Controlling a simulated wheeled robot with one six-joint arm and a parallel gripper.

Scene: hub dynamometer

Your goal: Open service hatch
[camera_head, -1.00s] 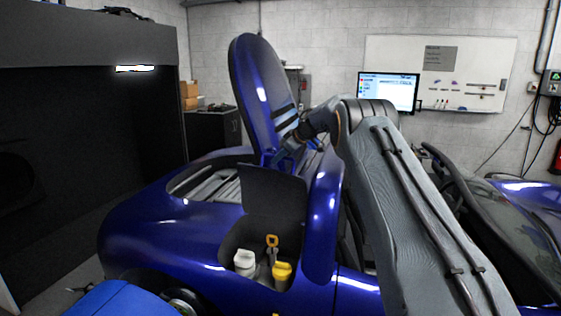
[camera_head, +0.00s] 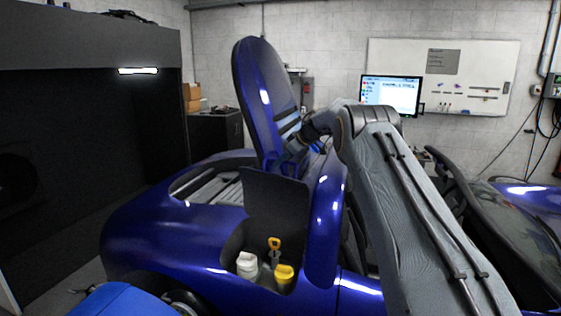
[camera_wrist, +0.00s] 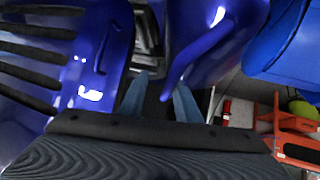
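In the head view, a small hatch panel (camera_head: 274,198) with a dark inner face stands upright, open. In front of it is an uncovered recess (camera_head: 233,246) in the blue car's side, holding a white cap (camera_head: 247,265), a yellow cap (camera_head: 284,275) and a yellow-handled dipstick (camera_head: 275,244). My gripper (camera_head: 288,160) is behind the panel's top edge, its tips partly hidden. In the wrist view my gripper (camera_wrist: 160,103) shows two blue-grey fingers spread apart, with blue bodywork around them. I see nothing clearly held between them.
A large blue lid (camera_head: 262,95) stands raised behind my gripper. Another blue panel (camera_head: 325,220) stands upright right of the recess. A dark car part (camera_head: 480,210) lies further right. A dark enclosure (camera_head: 80,150) fills the left.

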